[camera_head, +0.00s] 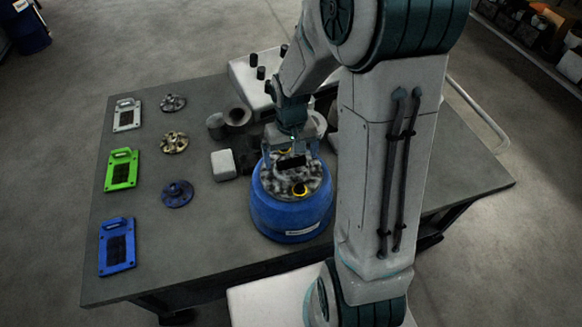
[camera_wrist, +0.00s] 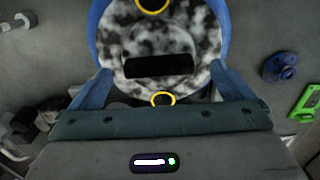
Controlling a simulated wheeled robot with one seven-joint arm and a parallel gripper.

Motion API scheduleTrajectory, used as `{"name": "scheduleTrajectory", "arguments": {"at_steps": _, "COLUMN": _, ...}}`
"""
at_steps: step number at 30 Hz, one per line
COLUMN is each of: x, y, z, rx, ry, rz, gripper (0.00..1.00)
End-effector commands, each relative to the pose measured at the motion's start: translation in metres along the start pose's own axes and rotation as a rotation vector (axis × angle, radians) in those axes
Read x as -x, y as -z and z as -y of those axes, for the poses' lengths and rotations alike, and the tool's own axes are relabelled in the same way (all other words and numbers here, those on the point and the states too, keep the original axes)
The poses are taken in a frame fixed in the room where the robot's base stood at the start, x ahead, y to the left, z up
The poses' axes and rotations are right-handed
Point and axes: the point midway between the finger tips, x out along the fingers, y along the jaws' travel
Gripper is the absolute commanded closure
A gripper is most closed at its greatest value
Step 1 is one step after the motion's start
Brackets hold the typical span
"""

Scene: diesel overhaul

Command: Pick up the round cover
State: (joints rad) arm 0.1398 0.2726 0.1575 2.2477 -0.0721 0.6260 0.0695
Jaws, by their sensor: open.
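The round cover is a mottled grey-and-white disc (camera_head: 311,172) on top of a blue drum (camera_head: 290,218). A black bar-shaped part sits at its middle and yellow rings near its edge. The wrist view shows the cover (camera_wrist: 190,25) close up, with the black part (camera_wrist: 158,66) between my fingers. My gripper (camera_head: 291,156) is above the cover with its fingers spread wide. In the wrist view my gripper (camera_wrist: 160,70) is open, one finger on each side of the black part. I cannot tell whether the fingertips touch the cover.
On the left of the table (camera_head: 150,255) lie grey, green (camera_head: 121,170) and blue (camera_head: 117,247) plates with handles. Beside them are several round flanged parts (camera_head: 177,193). A white block (camera_head: 223,165) and dark cylinders (camera_head: 238,117) stand left of the drum.

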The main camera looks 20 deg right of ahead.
Motion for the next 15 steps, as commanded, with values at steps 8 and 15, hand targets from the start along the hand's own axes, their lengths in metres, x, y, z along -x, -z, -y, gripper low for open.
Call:
{"name": "scheduleTrajectory", "arguments": {"at_steps": 8, "x": -0.030, "y": 0.000, "z": -0.002, "rx": 0.000, "ry": 0.000, "rz": 0.001, "gripper": 0.00}}
{"name": "scheduleTrajectory", "arguments": {"at_steps": 15, "x": -0.032, "y": 0.000, "z": -0.002, "rx": -0.001, "ry": 0.000, "rz": 0.000, "gripper": 0.00}}
